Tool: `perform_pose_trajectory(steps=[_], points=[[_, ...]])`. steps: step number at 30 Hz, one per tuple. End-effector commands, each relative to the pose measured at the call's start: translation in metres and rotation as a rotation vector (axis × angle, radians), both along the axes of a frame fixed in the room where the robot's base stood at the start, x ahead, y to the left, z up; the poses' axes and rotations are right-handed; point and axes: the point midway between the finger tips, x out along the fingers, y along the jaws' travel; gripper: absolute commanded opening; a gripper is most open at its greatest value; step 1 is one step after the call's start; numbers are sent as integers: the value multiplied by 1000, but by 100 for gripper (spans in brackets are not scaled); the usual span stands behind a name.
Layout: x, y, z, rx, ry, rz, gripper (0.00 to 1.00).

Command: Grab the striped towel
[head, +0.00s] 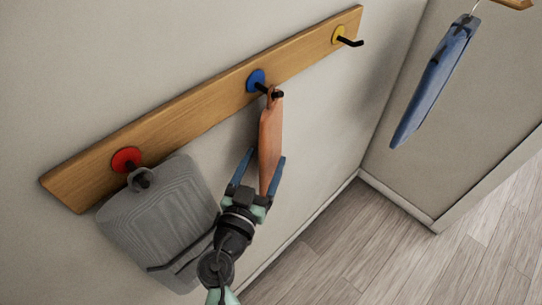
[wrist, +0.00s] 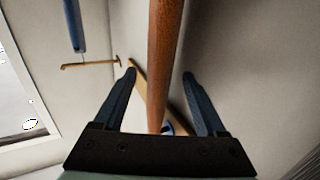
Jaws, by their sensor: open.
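I cannot clearly make out a striped towel. A grey piece with fine ribbed lines (head: 160,215) hangs from the red-based hook (head: 127,161) at lower left. A flat orange-brown piece (head: 270,135) hangs by a loop from the blue-based hook (head: 257,81); it also shows edge-on in the wrist view (wrist: 164,60). My gripper (head: 259,168) is open, with one finger on each side of the lower part of the orange-brown piece. In the wrist view, a gap shows between this piece and each finger of my gripper (wrist: 160,74).
A wooden hook board (head: 200,108) runs along the wall. Its yellow-based hook (head: 340,35) is empty. A blue garment-like piece (head: 437,80) hangs on the adjoining wall at right, also in the wrist view (wrist: 73,25). The wooden floor (head: 440,260) is clear.

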Motion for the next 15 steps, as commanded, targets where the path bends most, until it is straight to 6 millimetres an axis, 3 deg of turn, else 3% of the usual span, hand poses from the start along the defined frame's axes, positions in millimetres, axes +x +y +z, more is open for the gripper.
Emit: perform_pose_trajectory(steps=[9, 15], points=[[35, -13, 3, -1, -1, -2, 74], [46, -16, 1, -1, 0, -2, 74]])
